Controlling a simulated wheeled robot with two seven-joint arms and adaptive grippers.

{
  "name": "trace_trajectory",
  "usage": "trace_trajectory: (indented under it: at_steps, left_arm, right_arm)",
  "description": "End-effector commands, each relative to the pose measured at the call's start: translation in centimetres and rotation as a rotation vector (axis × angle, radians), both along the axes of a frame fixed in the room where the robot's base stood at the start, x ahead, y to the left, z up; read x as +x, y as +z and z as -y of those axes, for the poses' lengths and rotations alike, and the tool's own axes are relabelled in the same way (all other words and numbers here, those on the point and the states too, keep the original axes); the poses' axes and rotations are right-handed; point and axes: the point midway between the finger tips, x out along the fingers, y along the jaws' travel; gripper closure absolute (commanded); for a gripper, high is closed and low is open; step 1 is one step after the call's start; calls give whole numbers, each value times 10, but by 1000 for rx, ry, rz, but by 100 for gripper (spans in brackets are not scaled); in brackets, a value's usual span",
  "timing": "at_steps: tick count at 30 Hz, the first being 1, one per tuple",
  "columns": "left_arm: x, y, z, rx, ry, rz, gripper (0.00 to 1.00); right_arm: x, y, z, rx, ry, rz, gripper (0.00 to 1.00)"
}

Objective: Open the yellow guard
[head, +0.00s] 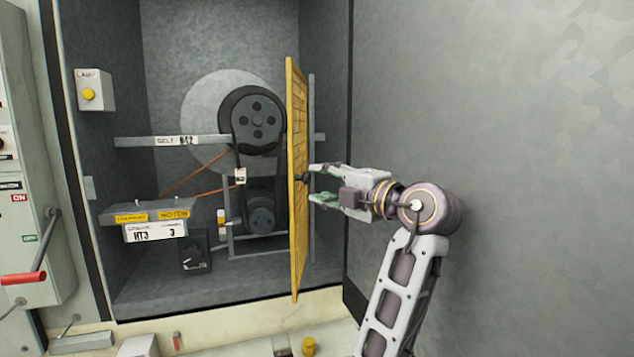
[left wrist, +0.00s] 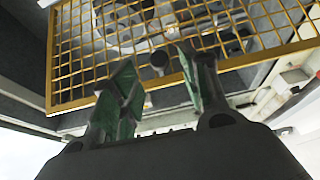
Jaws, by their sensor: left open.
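The yellow guard (head: 297,200) is a mesh panel seen nearly edge-on in the head view. It stands swung out from the cabinet, to the right of the belt pulleys. A dark knob (head: 302,178) sticks out from its right face. My left gripper (head: 316,182) is just right of the guard, open, with its green-padded fingertips near the knob. In the left wrist view the guard's mesh (left wrist: 75,60) spans the top, and the knob (left wrist: 159,60) shows between the spread fingertips of the gripper (left wrist: 158,70). I cannot tell whether they touch. My right gripper is not seen.
The open cabinet holds a large upper pulley (head: 257,118), a lower pulley (head: 261,215) and a labelled shelf (head: 150,212). A plain grey wall (head: 490,120) stands right of my arm. A red-handled lever (head: 24,279) is at far left. Small items lie along the front ledge.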

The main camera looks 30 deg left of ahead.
Motion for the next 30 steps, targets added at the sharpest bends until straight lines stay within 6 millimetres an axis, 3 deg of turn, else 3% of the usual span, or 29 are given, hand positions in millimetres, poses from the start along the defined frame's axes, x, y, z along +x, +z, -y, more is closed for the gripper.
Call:
trace_trajectory:
  at_steps: [9,20,26,30]
  left_arm:
    - [-9,0,28,-1,1,0,55]
    - [-10,0,31,0,1,0,56]
    - [-5,-5,31,6,-10,-18,82]
    - [9,-17,31,23,-45,-66,100]
  right_arm:
    - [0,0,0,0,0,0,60]
    - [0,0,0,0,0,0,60]
    - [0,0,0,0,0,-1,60]
    - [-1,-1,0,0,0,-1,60]
